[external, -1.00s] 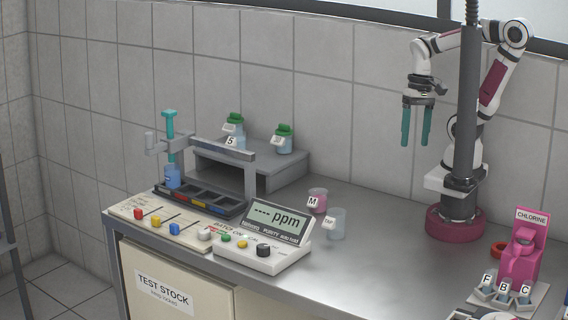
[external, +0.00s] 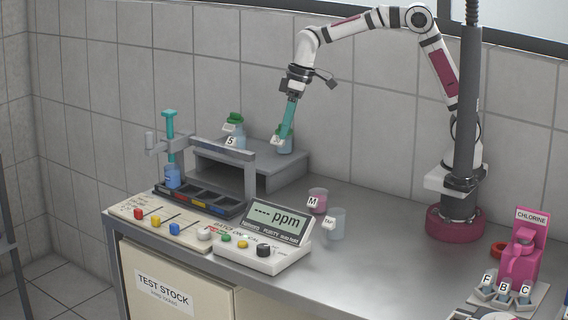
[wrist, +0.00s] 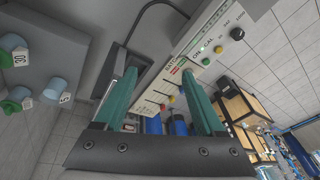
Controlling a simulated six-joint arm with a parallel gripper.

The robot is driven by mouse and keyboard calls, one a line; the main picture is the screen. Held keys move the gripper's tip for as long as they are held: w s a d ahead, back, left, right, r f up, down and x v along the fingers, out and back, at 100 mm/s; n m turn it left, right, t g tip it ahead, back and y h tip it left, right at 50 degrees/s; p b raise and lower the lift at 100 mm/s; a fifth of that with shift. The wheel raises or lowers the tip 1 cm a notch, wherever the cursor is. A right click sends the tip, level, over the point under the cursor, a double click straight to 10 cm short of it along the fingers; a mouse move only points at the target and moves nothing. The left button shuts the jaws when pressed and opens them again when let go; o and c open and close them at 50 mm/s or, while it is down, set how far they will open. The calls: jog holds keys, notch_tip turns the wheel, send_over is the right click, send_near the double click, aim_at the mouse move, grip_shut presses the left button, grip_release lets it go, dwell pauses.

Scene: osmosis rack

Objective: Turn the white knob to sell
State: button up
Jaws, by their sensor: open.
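The white knob (external: 204,234) sits at the right end of the cream slider panel (external: 155,226), beside the ppm meter, in the external view. The word its pointer faces is too small to read. My gripper (external: 284,140) hangs from the raised arm near the grey shelf, above and behind the panel, apart from the knob. The wrist view shows its two teal fingers (wrist: 160,75) spread, with nothing held between them. The panel (wrist: 160,95) lies beyond the fingers there, and I cannot clearly pick out the white knob in that view.
The ppm meter (external: 275,218) stands right of the knob. A stand with a teal plunger (external: 170,135) and a horizontal bar rises behind the panel. Green-capped bottles (external: 235,130) stand on the grey shelf (external: 290,172). Cups M (external: 318,201) and tap (external: 337,224) stand right of the meter.

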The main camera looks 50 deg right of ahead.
aim_at(204, 230)
jog(key=w+a+f+n+y, duration=0.1)
jog(key=w+a+f+n, duration=0.25)
jog(key=a, duration=0.45)
jog(key=w+a+f+n, duration=0.2)
jog(key=a+f, duration=0.2)
jog(key=a, duration=0.5)
jog(key=shift+t, duration=0.4)
jog(key=x, duration=1.5)
jog(key=shift+f, duration=0.35)
grip_shut()
